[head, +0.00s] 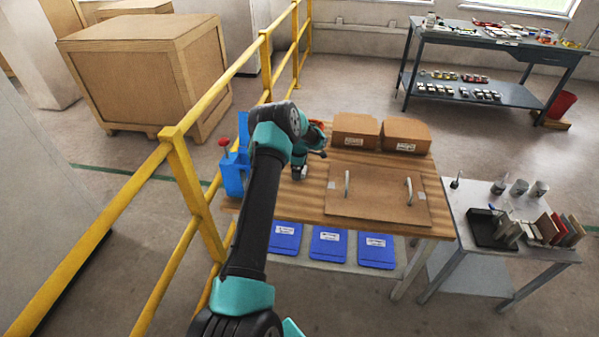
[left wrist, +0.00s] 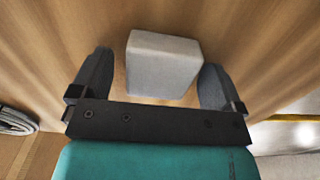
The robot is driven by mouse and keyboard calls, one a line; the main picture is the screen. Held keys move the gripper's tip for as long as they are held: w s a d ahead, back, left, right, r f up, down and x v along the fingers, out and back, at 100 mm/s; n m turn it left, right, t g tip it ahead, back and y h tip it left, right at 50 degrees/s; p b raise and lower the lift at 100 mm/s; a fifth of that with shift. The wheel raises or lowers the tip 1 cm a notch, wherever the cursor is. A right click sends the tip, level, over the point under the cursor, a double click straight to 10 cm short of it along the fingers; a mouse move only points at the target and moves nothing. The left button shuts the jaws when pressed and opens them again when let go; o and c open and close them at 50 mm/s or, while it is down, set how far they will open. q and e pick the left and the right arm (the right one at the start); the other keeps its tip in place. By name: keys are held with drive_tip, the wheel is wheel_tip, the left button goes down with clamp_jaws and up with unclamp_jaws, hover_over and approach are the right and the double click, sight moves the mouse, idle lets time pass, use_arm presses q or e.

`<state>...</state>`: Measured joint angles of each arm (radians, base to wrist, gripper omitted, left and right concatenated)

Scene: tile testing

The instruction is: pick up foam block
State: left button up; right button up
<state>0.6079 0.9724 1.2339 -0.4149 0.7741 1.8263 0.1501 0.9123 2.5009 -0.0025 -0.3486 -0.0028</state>
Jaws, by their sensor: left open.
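A pale grey block (left wrist: 163,64), which looks like the foam block, is on the wooden tabletop (head: 310,205) in the left wrist view. My left gripper (left wrist: 154,80) is open, with one dark finger on each side of the block. A narrow gap shows on the left; the right finger is very close to the block, and I cannot tell if it touches. In the head view my left gripper (head: 299,171) is small, low over the left part of the table, and the block cannot be told apart there. My right gripper is not in view.
A board with two handles (head: 378,193) lies right of the gripper, with two brown boxes (head: 356,130) behind. A blue stand (head: 234,172) is left, beside a yellow railing (head: 180,165). Blue bins (head: 328,243) sit below. A grey side table (head: 475,222) holds cups and a tray.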

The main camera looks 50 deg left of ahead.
use_arm(q)
drive_tip(key=shift+f, duration=0.15)
idle(0.3)
drive_tip(key=c, duration=1)
drive_tip(key=shift+r, duration=0.65)
drive_tip(key=shift+s+d+r, duration=0.1)
drive_tip(key=shift+d+r, duration=0.05)
drive_tip(key=shift+r, duration=0.45)
drive_tip(key=shift+s+d+r, duration=0.1)
drive_tip(key=shift+r, duration=0.5)
drive_tip(key=s+d, duration=0.3)
drive_tip(key=d, duration=0.1)
drive_tip(key=s+d+r, duration=0.1)
drive_tip(key=s+d, duration=0.6)
drive_tip(key=shift+s+d+r, duration=0.1)
drive_tip(key=shift+d+r, duration=0.05)
drive_tip(key=shift+d, duration=0.15)
